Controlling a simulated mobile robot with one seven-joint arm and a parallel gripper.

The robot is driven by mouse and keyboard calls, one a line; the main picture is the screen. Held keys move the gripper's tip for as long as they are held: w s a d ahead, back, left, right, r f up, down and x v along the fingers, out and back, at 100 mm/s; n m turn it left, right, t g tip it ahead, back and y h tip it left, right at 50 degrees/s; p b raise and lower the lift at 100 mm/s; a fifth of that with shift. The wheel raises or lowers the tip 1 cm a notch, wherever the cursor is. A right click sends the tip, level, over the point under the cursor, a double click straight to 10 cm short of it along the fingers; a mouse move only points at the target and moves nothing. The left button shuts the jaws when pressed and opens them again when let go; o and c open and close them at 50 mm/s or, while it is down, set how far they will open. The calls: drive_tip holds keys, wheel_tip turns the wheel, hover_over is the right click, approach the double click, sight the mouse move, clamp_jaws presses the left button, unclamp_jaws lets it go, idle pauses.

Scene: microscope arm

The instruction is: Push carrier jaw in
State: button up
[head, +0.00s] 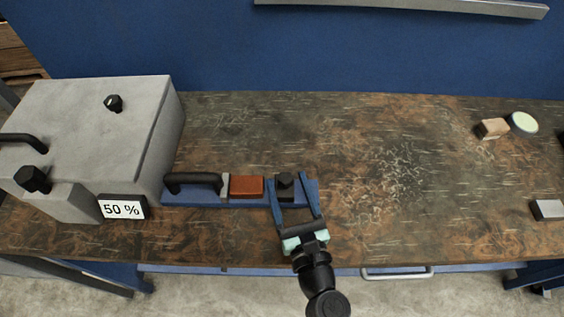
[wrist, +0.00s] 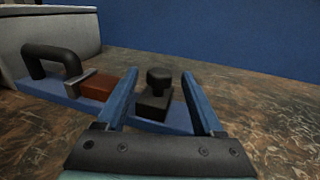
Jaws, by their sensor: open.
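The carrier is a long blue base (head: 202,199) lying on the bench, its left end against the grey machine. It bears a black handle (head: 194,179) at the left, a reddish-brown block (head: 246,186) beside a thin grey plate, and a black jaw with a round knob (head: 286,181) at the right. In the wrist view the black jaw (wrist: 154,98) stands between my fingers, apart from the brown block (wrist: 110,86) with a gap between them. My gripper (head: 292,178) is open, its two blue fingers on either side of the jaw. Whether a finger touches it I cannot tell.
The grey machine (head: 95,120) with black knobs and a "50 %" sign (head: 123,208) stands at the left. A wooden block (head: 492,128), a pale green round thing (head: 523,123) and a grey block (head: 548,209) lie at the right. The bench middle is clear.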

sight(284, 173)
drive_tip(key=x, duration=0.5)
clamp_jaws()
idle(0.3)
idle(1.0)
